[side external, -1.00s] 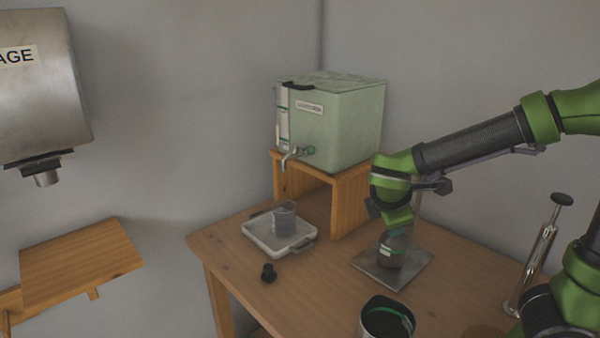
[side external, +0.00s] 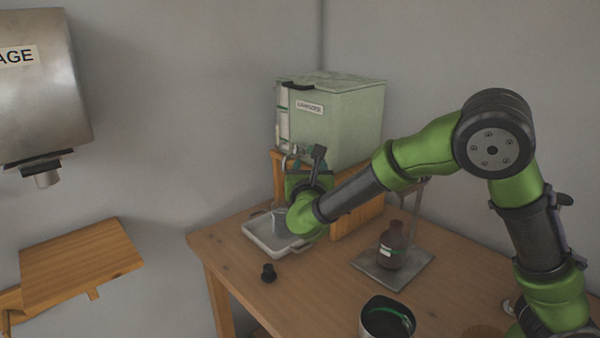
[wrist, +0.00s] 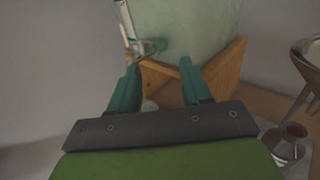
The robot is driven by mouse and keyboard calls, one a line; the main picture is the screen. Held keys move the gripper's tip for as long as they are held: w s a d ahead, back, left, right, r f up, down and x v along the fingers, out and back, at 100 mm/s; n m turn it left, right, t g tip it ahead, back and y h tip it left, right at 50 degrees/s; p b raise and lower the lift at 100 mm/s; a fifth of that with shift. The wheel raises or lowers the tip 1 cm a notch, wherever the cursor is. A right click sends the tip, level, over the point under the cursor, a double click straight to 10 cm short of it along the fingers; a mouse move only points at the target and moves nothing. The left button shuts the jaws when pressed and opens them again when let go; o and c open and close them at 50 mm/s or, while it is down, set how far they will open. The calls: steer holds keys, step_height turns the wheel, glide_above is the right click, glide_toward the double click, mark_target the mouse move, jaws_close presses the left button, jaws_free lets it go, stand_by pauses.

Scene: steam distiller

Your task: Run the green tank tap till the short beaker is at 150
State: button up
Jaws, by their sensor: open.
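The green tank (side external: 345,115) stands on a wooden stand, with a label and a sight gauge on its front. It also fills the top of the wrist view (wrist: 190,22). Its tap (wrist: 152,46) shows in the wrist view, just beyond the left finger; in the side view my arm partly covers it. The short beaker (side external: 279,221) stands on a white tray (side external: 258,237) below the tap, partly hidden by my wrist. Its level cannot be read. My gripper (wrist: 158,80) is open, with its two fingers pointing toward the tank front and nothing between them.
A brown bottle (side external: 393,246) stands on a metal plate at the right. A steel tank (side external: 42,85) and wooden shelf (side external: 80,264) are at the left.

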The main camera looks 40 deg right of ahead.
mark_target(311, 149)
steer(key=x, duration=1)
jaws_close()
